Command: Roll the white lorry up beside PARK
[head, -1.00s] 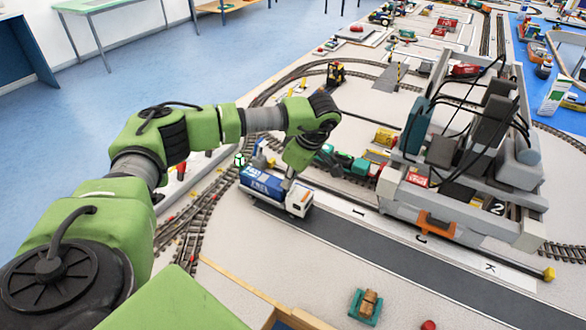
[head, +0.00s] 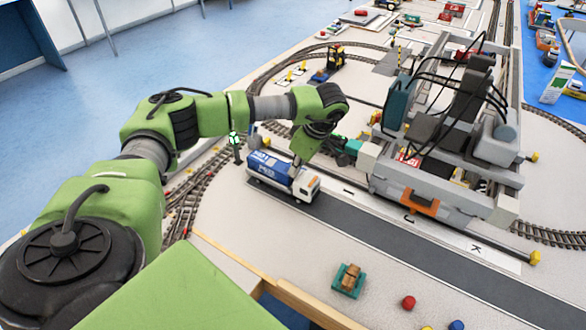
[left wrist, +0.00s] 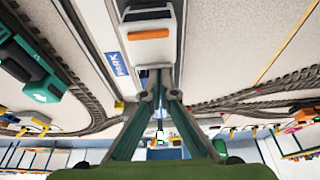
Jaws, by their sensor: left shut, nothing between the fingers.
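The white lorry (head: 306,187), with a white cab and a blue load body, stands on the dark road lane in the head view. In the left wrist view its white and orange end (left wrist: 148,48) shows at top centre. The blue PARK sign (left wrist: 115,63) lies beside the lane, just left of the lorry in that view. I cannot make PARK out in the head view. My left gripper (head: 297,163) is shut and empty, pointing down at the lorry behind its cab. Its fingertips (left wrist: 158,78) are close to the lorry; contact is unclear. My right gripper is out of view.
A grey gantry crane (head: 430,200) stands to the right beside the lane, near letters I, J and K. A green locomotive (left wrist: 40,88) sits left of PARK. A green signal post (head: 235,142) stands behind the lorry. The lane (head: 400,246) ahead is clear.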

